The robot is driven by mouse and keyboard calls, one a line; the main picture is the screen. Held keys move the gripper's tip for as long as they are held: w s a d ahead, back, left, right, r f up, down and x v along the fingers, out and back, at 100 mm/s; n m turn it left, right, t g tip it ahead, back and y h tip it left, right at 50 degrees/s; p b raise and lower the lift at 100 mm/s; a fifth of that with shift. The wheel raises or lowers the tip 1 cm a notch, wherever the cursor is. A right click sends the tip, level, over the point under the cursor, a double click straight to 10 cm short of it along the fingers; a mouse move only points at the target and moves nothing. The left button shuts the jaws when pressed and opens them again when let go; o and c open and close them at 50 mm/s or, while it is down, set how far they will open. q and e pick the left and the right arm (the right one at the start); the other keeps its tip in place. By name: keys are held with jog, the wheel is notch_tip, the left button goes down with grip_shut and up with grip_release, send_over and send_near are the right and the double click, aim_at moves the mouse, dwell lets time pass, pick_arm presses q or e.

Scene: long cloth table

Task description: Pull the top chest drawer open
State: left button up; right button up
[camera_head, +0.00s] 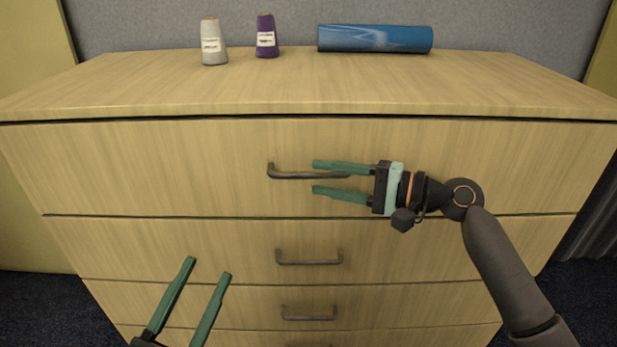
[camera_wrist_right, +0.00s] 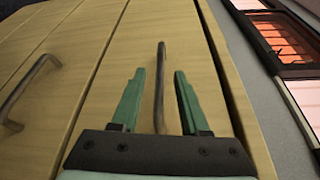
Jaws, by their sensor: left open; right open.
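The wooden chest (camera_head: 180,90) fills the head view. Its top drawer (camera_head: 150,165) looks closed, its front level with the drawers below. The top drawer's dark bar handle (camera_head: 290,174) lies across the middle of that front. My right gripper (camera_head: 313,177) is open, with green fingers above and below the right part of the handle. In the right wrist view the handle (camera_wrist_right: 160,75) runs between the two open fingers (camera_wrist_right: 156,85), with a gap on each side. My left gripper (camera_head: 207,267) is open and empty, low at the left in front of the lower drawers.
Lower drawers have similar handles, one just below (camera_head: 308,262) and another further down (camera_head: 308,317). A grey thread cone (camera_head: 213,45), a purple thread cone (camera_head: 266,38) and a blue roll (camera_head: 375,39) are on the chest top, at the back.

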aim_at(309, 176)
pick_arm(q)
jog(key=shift+s+d+r+m+t+h, duration=0.1)
jog(key=shift+s+r+m+t+h, duration=0.15)
jog(key=shift+r, duration=0.2)
jog(key=shift+s+r+m+h, duration=0.15)
jog(key=shift+s+r+h, duration=0.05)
jog(key=shift+r+h, duration=0.2)
jog(key=shift+s+d+r+m+t+h, duration=0.15)
jog(key=shift+s+r+m+h, duration=0.1)
jog(key=shift+r, duration=0.2)
pick_arm(e)
jog(key=shift+x, duration=1.95)
pick_arm(q)
jog(key=shift+a, duration=0.1)
pick_arm(e)
jog(key=shift+w, duration=0.1)
jog(key=shift+d, duration=0.1)
grip_shut()
